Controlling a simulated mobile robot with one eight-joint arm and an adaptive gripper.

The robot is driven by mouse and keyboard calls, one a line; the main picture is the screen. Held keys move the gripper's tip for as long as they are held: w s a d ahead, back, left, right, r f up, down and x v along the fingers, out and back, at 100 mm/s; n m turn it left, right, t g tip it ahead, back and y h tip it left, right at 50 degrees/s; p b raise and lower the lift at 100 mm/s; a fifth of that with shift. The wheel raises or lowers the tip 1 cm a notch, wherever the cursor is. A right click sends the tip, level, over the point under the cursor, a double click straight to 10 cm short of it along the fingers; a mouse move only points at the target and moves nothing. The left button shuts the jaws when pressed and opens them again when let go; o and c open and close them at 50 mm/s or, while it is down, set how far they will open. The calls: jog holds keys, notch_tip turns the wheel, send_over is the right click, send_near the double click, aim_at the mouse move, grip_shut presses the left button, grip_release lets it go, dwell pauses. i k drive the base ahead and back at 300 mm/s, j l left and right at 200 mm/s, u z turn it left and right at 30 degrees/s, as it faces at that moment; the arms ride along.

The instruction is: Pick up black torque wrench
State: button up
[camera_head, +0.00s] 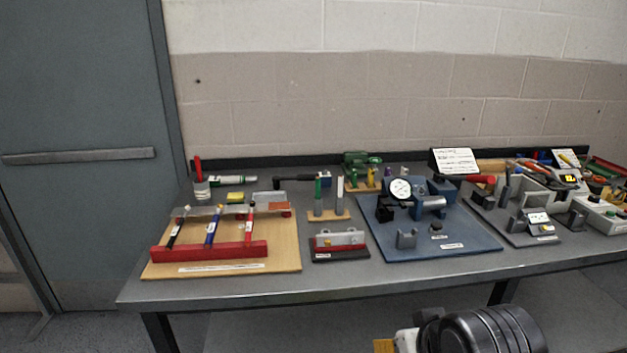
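A dark, slim tool with a black head, which looks like the black torque wrench (299,181), lies toward the back of the grey workbench (340,288), left of centre. Its right end meets a small blue block (325,179); I cannot tell whether the block is part of it. My gripper's fingers do not show in the head view, so I cannot see what it holds.
A wooden board with red, blue and black leads (290,258) stands front left of the tool. Upright green and white cylinders on a small base (328,215) stand just in front. A blue plate with a dial gauge (470,238) is to the right. A wall is behind.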

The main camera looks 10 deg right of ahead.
aim_at(327, 182)
jog(key=i+j, duration=0.15)
jog(key=i, duration=0.5)
jog(key=i+j, duration=0.15)
jog(key=i, duration=0.45)
